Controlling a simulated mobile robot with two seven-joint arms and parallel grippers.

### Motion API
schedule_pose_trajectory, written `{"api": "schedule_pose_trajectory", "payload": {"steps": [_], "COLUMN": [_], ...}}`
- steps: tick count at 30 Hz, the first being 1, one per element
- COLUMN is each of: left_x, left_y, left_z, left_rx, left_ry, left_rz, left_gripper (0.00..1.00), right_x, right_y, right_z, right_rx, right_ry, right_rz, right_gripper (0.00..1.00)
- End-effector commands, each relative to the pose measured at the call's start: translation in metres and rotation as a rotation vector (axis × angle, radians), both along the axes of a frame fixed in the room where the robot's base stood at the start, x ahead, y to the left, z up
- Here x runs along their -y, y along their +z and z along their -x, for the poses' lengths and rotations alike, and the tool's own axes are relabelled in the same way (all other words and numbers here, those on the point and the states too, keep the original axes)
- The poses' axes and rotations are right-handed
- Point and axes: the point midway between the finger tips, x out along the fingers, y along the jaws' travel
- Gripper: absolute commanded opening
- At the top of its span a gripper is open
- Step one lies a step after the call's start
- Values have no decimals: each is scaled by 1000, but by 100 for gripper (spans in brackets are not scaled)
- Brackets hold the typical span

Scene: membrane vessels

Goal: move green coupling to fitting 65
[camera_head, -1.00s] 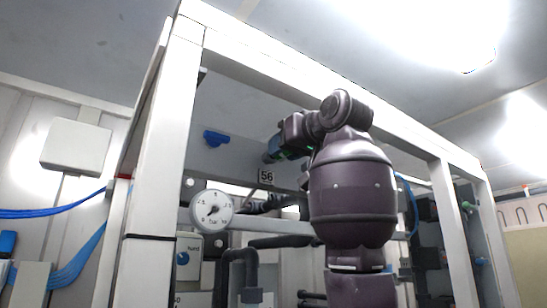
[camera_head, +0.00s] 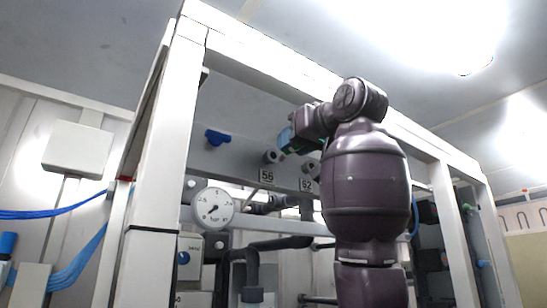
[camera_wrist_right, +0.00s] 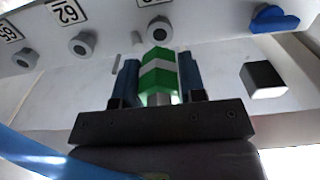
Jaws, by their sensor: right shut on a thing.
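My right gripper (camera_head: 286,140) is shut on the green coupling (camera_wrist_right: 160,76). The coupling has a white band and sits between two blue fingers in the right wrist view. In the head view only a little of its green shows. The gripper holds it near the fitting at label 56 (camera_head: 271,156), apart from the rail. In the wrist view the labels are upside down. Fitting 65 (camera_wrist_right: 25,57) is at the far left there, beyond fitting 62 (camera_wrist_right: 82,43) and the fitting at 56 (camera_wrist_right: 160,28). Fitting 65 is hidden in the head view. My left gripper is not in view.
A blue fitting cap (camera_head: 217,137) is on the rail, left of label 56. A pressure gauge (camera_head: 213,208) hangs below it. White frame posts (camera_head: 163,200) and a top beam (camera_head: 262,68) enclose the pipes.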

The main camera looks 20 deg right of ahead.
Motion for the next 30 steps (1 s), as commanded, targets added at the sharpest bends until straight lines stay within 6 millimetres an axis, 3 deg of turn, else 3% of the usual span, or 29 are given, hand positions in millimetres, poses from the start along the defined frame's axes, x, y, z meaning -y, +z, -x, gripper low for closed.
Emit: {"api": "schedule_pose_trajectory", "payload": {"steps": [24, 30], "left_x": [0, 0], "left_y": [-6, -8], "left_z": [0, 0], "left_rx": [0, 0], "left_ry": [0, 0], "left_rz": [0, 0], "left_gripper": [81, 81], "right_x": [4, 9], "right_y": [-1, -1], "right_z": [12, 12], "right_rx": [-1, -36], "right_ry": [0, -8], "right_rz": [-3, -102], "right_gripper": [0, 0]}}
